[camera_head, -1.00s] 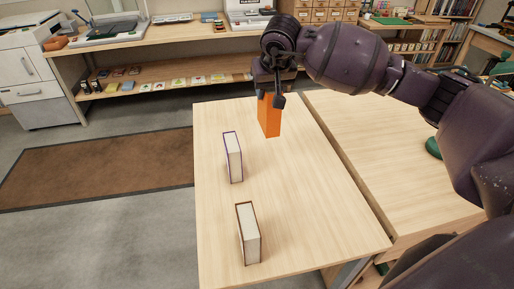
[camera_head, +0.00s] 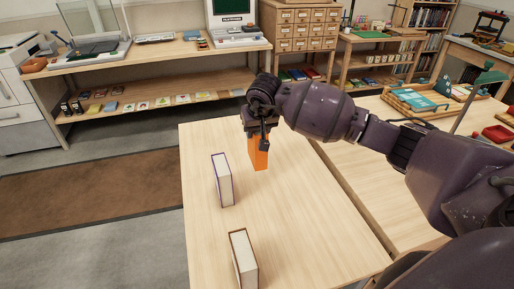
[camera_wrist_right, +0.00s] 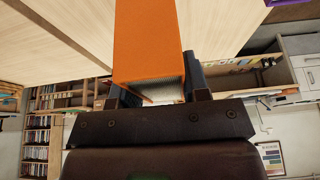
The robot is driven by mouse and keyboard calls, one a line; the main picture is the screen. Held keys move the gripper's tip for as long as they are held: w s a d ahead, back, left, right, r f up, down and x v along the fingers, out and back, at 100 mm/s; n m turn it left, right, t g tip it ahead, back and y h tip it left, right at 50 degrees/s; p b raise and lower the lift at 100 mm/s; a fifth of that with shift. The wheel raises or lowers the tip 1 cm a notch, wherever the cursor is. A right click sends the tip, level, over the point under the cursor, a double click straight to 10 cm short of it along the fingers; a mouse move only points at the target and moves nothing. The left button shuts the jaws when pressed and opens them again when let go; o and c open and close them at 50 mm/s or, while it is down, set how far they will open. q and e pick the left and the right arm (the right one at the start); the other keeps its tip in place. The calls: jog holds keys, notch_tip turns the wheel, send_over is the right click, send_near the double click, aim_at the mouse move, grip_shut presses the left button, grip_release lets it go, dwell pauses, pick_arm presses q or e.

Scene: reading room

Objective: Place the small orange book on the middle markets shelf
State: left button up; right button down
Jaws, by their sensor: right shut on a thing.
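The small orange book (camera_head: 259,155) hangs upright under my right gripper (camera_head: 258,138) in the head view, over the far part of the light wooden table (camera_head: 300,225). My right gripper is shut on it. In the right wrist view the orange book (camera_wrist_right: 148,40) sits between the two fingers of my right gripper (camera_wrist_right: 158,88), its page edges towards the palm. From the head view I cannot tell whether the book's lower end touches the table. My left gripper is not in view. I cannot pick out a shelf labelled markets.
Two pale books stand upright on the table, one with a purple edge (camera_head: 223,180) and one with a brown edge (camera_head: 244,260). A second table with a tray (camera_head: 420,98) is at the right. A long low shelf unit (camera_head: 150,105) and card drawers (camera_head: 306,30) stand behind.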

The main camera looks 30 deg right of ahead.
jog(key=shift+f, duration=3.25)
jog(key=shift+f, duration=0.15)
jog(key=c, duration=0.6)
grip_release()
